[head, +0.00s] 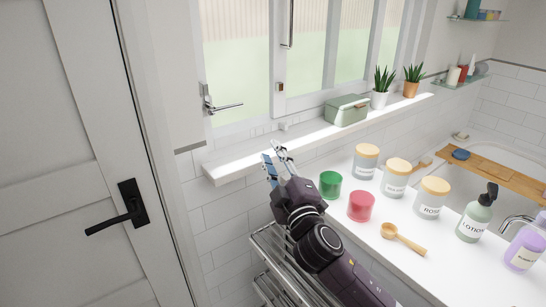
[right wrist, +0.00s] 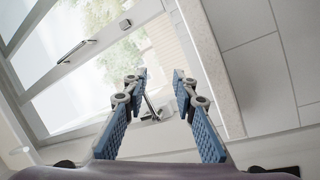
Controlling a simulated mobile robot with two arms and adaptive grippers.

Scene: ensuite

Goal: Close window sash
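The white window (head: 276,55) stands at the back wall, with pale green panes. A silver lever handle (head: 222,106) sits low on its left side and points right. A vertical bar handle (head: 289,22) is near the top; a bar handle also shows in the right wrist view (right wrist: 75,52). I cannot tell from these frames how far the sash stands open. My right gripper (head: 274,158) is open and empty at the front edge of the sill, below the lever handle and apart from it. In the right wrist view the lever handle (right wrist: 152,112) shows between the spread fingers. My left gripper is out of view.
The white sill (head: 235,160) holds a green box (head: 346,110) and two potted plants (head: 381,85). Jars, candles, a wooden scoop (head: 403,238) and bottles stand on the white counter (head: 372,238). A metal rack (head: 268,240) is below my right arm. A door (head: 60,150) is at left.

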